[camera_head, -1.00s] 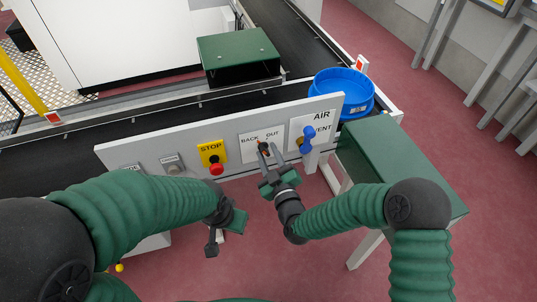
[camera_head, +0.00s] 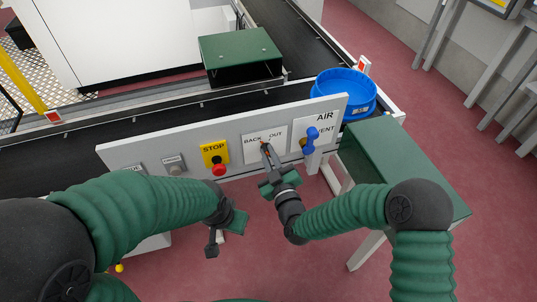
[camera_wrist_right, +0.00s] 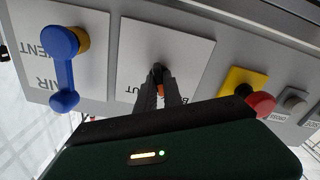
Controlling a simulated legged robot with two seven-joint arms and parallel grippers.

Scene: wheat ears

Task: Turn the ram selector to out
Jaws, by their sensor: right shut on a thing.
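The ram selector is a small dark knob with an orange mark (camera_wrist_right: 161,90) on a white plate (camera_wrist_right: 190,52) lettered BACK and OUT. The plate also shows in the head view (camera_head: 252,155) on the grey panel. My right gripper (camera_head: 267,148) reaches up to the plate, its fingers closed together on the knob. In the right wrist view the fingers (camera_wrist_right: 158,98) hide most of the knob, so its exact pointing is hard to tell. My left gripper (camera_head: 212,245) hangs low in front of the panel, away from the selector; its jaw opening is unclear.
A blue AIR/VENT lever (camera_head: 310,140) stands just right of the selector in the head view. A red STOP button (camera_head: 219,169) on a yellow plate sits to its left. A green table (camera_head: 400,165) and a blue tub (camera_head: 346,92) are at the right.

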